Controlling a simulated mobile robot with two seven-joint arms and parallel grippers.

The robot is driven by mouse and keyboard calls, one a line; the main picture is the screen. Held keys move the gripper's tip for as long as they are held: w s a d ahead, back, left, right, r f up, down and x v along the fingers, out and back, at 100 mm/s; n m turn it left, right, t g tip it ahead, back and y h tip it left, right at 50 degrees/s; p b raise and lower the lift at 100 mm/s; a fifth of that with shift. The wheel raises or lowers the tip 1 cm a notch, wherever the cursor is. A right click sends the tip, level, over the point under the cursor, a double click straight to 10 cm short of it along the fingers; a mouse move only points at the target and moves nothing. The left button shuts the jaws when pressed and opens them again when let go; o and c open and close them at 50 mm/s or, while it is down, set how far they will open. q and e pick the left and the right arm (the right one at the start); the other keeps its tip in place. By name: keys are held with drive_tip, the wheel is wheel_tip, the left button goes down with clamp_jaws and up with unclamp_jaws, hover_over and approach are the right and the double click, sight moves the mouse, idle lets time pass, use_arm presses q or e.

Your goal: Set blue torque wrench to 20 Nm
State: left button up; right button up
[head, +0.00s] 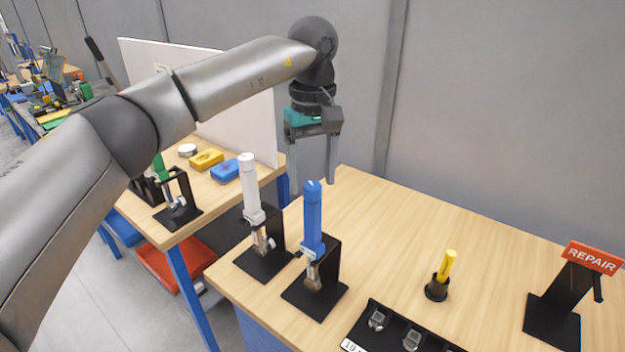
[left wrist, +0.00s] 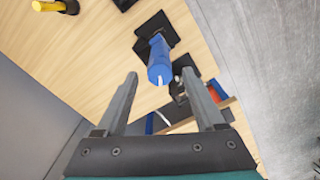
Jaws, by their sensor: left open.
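The blue torque wrench (head: 312,222) stands upright, handle up, in a black stand (head: 316,293) near the table's left front corner. Its scale is too small to read. My left gripper (head: 317,183) is open and empty, fingers pointing down, above and behind the blue handle in the head view. In the left wrist view the blue wrench (left wrist: 159,62) lies beyond the fingertips of the gripper (left wrist: 163,80), with its round end towards the camera; nothing is between the fingers. My right gripper is not in view.
A white-handled wrench (head: 250,190) stands close left of the blue one. A yellow tool (head: 446,266) stands in a small black cup. A REPAIR stand (head: 592,258) is at the right, and a black socket tray (head: 390,330) is in front. The wooden table's (head: 400,215) back is clear.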

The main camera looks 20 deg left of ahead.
use_arm(q)
drive_tip(key=shift+f, duration=0.7)
clamp_jaws()
